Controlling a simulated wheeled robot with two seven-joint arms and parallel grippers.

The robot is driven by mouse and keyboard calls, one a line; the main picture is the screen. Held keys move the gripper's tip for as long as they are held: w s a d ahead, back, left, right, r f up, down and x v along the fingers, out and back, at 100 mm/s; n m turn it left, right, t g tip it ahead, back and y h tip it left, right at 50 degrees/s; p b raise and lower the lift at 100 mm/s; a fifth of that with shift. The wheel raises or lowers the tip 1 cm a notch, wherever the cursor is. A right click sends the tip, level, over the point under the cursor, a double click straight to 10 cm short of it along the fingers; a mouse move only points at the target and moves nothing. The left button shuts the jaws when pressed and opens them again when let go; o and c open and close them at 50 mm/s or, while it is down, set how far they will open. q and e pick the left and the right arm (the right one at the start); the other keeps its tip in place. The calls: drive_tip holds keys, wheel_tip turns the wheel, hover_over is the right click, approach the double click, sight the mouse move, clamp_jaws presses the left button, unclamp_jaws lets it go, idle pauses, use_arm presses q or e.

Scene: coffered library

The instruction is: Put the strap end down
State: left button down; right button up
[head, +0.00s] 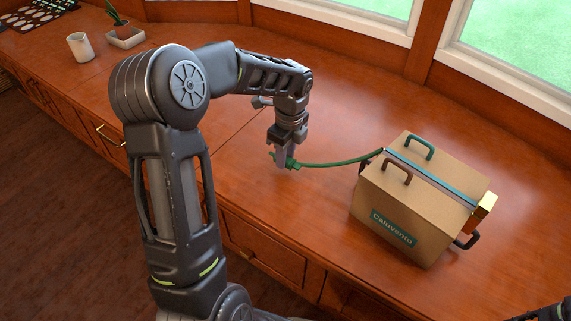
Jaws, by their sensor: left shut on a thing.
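A tan box-shaped case (405,205) with a label reading "Caluvento" stands on the wooden counter right of centre. A green strap (335,163) runs from its upper left edge leftward to my left gripper. My left gripper (283,163) points down and is shut on the strap's end, left of the case. The strap is slightly bowed. I cannot tell whether the held end touches the counter. A dark piece at the bottom right corner may be part of my right arm; the right gripper's fingers are not visible.
The wooden counter (300,215) is clear around the left gripper and case. A white cup (80,47) and a potted plant (124,36) stand at the far left. Windows line the back. Drawers with brass handles face the front, above the dark floor.

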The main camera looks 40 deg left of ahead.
sight(288, 160)
use_arm(q)
drive_tip(key=shift+f+b, duration=0.3)
drive_tip(key=shift+f, duration=1.35)
drive_tip(key=shift+f, duration=0.15)
drive_tip(key=c, duration=1.1)
unclamp_jaws()
drive_tip(key=shift+c, duration=0.2)
drive_tip(key=r+p, duration=0.1)
drive_tip(key=r, duration=0.3)
drive_tip(key=r+p, duration=0.1)
drive_tip(key=r, duration=0.3)
drive_tip(key=d+r+p, duration=0.1)
drive_tip(key=r, duration=0.3)
drive_tip(key=shift+r, duration=0.15)
